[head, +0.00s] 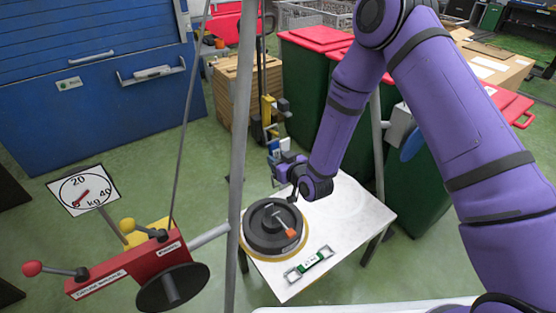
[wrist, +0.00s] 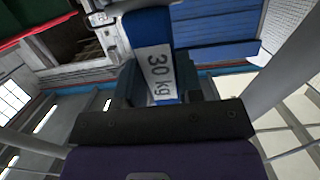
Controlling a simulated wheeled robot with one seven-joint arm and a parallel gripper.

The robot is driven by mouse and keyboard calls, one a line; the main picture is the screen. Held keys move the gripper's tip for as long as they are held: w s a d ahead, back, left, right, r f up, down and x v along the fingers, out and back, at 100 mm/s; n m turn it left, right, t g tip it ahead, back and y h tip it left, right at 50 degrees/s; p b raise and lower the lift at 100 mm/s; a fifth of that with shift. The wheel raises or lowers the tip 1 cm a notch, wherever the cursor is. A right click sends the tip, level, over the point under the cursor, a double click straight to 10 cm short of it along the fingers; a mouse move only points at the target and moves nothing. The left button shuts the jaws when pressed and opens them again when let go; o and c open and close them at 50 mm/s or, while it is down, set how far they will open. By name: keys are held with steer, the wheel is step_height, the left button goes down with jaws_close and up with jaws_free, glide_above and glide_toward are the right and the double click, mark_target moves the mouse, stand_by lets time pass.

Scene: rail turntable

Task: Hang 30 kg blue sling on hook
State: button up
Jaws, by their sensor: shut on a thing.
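The blue sling (wrist: 149,28) runs up through the middle of the wrist view, with a white "30 kg" label facing the camera. My gripper (wrist: 161,84) is shut on it, with a dark finger on each side of the label. In the head view my gripper (head: 274,152) is above the far edge of the white table, and a bit of blue shows at its tips. A yellow and dark fitting (head: 266,112) hangs on a dark line just above and behind it. I cannot make out the hook's shape or whether the sling touches it.
A grey pole (head: 240,130) stands just left of my gripper. The white table (head: 350,205) holds a black disc stack (head: 262,232) with an orange-handled tool and a green-white level (head: 309,264). A red lever unit (head: 130,268) and dial (head: 83,190) are left; green bins (head: 310,95) stand behind.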

steer(key=o, duration=1.1)
steer(key=v, duration=1.1)
steer(key=w+d+r+g+h, duration=0.1)
steer(key=w+d+r+h, duration=0.15)
steer(key=r, duration=0.35)
steer(key=w+d+r+g+h, duration=0.1)
steer(key=d+r, duration=0.3)
steer(key=r, duration=0.2)
steer(key=s+d+r+m+g+h, duration=0.1)
steer(key=s+d+r, duration=0.1)
steer(key=d+r, duration=0.3)
steer(key=s+d+r+m+h, duration=0.1)
steer(key=s+d+r+h, duration=0.1)
steer(key=r, duration=0.5)
steer(key=s+d+r+m+g, duration=0.1)
steer(key=s+d+r, duration=0.2)
steer(key=s, duration=0.5)
steer(key=s+d+r+m+g+h, duration=0.1)
steer(key=s+d+r+m+g, duration=0.1)
steer(key=s+r, duration=0.3)
steer(key=s+d+r+m+g+h, duration=0.1)
steer(key=s+d+r, duration=0.3)
steer(key=s, duration=0.8)
steer(key=shift+s+d+r+m+g, duration=0.25)
steer(key=shift+s+d+m+g, duration=0.15)
steer(key=shift+d, duration=0.15)
